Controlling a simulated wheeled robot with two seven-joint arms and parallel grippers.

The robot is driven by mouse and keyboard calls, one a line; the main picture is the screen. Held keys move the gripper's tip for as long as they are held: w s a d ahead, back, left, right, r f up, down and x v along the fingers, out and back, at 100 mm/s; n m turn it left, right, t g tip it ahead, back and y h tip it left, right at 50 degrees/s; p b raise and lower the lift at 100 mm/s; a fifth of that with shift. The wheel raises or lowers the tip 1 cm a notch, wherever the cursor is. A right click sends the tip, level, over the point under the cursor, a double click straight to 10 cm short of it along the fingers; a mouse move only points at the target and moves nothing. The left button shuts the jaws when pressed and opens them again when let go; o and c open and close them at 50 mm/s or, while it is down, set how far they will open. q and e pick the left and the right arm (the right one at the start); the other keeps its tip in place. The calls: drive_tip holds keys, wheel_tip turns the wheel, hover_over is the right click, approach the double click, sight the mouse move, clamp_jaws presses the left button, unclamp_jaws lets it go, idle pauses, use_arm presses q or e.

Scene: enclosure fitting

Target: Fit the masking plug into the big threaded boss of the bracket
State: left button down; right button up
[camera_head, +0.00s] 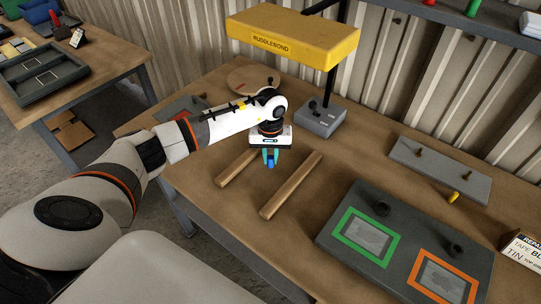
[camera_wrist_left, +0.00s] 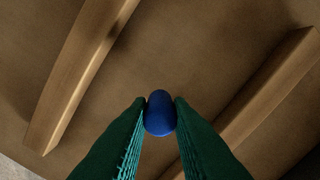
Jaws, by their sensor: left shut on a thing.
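My left gripper (camera_head: 270,158) is shut on a small blue rounded piece, which I take to be the masking plug (camera_wrist_left: 160,113). In the left wrist view its rounded end sticks out between the green fingertips; the rest is hidden by them. The gripper points down above the table, between two wooden bars. I cannot tell for sure which thing is the bracket. A grey plate (camera_head: 425,170) at the right carries two small upright studs. A dark panel (camera_head: 340,225) in front of it carries two short black cylinders and green and orange frames. My right gripper is not in view.
The wooden bars (camera_head: 292,184) lie on the brown table (camera_head: 210,170). A small yellow piece (camera_head: 453,197) lies by the grey plate. A yellow lamp hood (camera_head: 295,32) on a grey base (camera_head: 321,118) stands behind the arm. A box (camera_head: 523,252) is at the right edge.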

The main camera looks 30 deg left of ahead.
use_arm(q)
drive_tip(key=shift+f+b, duration=0.35)
drive_tip(key=shift+f, duration=0.05)
drive_tip(key=c, duration=1.3)
unclamp_jaws()
drive_tip(key=shift+r, duration=0.1)
